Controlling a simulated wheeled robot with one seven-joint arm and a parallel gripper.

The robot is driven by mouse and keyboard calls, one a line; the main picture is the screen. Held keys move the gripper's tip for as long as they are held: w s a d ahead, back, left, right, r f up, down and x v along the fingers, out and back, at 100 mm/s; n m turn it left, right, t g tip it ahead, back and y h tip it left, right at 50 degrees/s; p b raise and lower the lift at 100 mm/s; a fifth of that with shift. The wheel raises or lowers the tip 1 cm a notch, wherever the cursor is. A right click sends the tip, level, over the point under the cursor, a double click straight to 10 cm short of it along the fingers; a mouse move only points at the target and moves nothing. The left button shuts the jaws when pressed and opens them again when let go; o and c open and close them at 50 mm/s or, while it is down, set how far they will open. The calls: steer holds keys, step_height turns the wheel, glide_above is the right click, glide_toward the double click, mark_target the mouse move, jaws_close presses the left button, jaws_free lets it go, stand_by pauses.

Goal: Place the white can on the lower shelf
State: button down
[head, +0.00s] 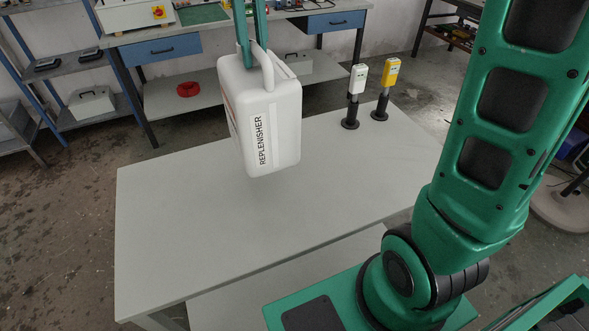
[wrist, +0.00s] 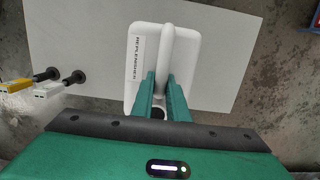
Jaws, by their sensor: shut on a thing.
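The white can (head: 262,115), labelled REPLENISHER, hangs upright from my gripper (head: 255,42) above the grey table. My gripper is shut on the can's top handle. In the wrist view the white can (wrist: 180,55) lies beyond the fingertips (wrist: 161,85), with the handle between them. The grey table top (head: 190,225) is below the can, and the can appears clear of it. The lower shelf (head: 290,285) shows partly under the table's front edge; the table top and my own body hide the rest.
Two posts, one with a white head (head: 357,80) and one with a yellow head (head: 389,75), stand at the table's far right. A workbench (head: 215,38) with blue drawers stands behind. The left part of the table top is clear.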

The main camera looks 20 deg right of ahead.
steer(key=w+d+f, duration=0.2)
steer(key=d+f, duration=0.8)
steer(key=d, duration=0.1)
steer(key=shift+w+f, duration=0.25)
steer(key=shift+f, duration=0.1)
steer(key=shift+d, duration=0.1)
steer(key=c, duration=1.7)
jaws_free()
steer(key=shift+f, duration=0.1)
